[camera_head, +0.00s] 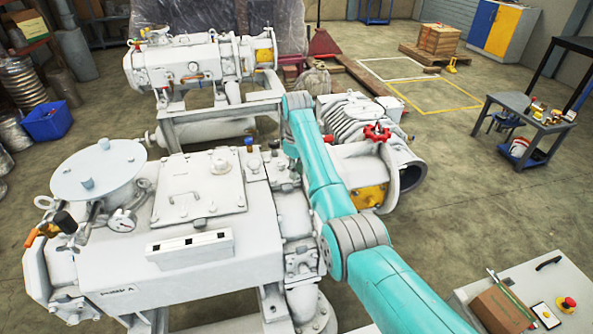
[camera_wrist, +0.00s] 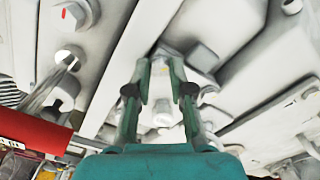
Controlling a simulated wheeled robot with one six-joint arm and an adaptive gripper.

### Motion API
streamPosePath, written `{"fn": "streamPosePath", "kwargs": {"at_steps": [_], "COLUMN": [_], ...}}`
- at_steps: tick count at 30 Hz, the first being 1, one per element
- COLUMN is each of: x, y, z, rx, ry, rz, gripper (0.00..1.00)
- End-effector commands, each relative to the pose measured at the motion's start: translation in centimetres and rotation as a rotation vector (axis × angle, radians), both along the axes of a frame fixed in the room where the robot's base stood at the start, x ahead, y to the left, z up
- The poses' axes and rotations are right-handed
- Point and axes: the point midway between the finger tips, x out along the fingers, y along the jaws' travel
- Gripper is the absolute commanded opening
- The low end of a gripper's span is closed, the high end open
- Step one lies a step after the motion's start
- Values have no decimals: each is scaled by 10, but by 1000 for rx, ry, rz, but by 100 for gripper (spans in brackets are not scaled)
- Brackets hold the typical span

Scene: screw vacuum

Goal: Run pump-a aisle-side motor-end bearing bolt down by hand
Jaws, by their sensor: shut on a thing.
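A large pale grey pump (camera_head: 200,250) with a small dark label fills the left foreground of the head view. My teal arm crosses in front of its right side, and my gripper is hidden from that view. In the wrist view my gripper (camera_wrist: 161,72) points up into pale grey castings. Its two teal fingers are close around a small pale bolt-like piece (camera_wrist: 162,114) and are shut on it. How far that piece sits in its hole cannot be told. A hex bolt head with a red mark (camera_wrist: 73,14) shows at the upper left.
A red cylindrical part (camera_wrist: 35,132) lies at the lower left of the wrist view. In the head view, a similar pump (camera_head: 200,62) stands behind, a red handwheel (camera_head: 377,132) is right of my arm, and a cart (camera_head: 535,290) stands lower right. Open floor lies between.

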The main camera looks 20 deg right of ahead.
Motion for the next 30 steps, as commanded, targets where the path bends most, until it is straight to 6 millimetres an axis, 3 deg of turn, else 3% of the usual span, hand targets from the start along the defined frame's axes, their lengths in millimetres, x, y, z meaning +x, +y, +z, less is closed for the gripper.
{"fn": "streamPosePath", "kwargs": {"at_steps": [30], "x": [0], "y": [0], "z": [1], "rx": [0], "ry": [0], "rz": [-908], "gripper": [0]}}
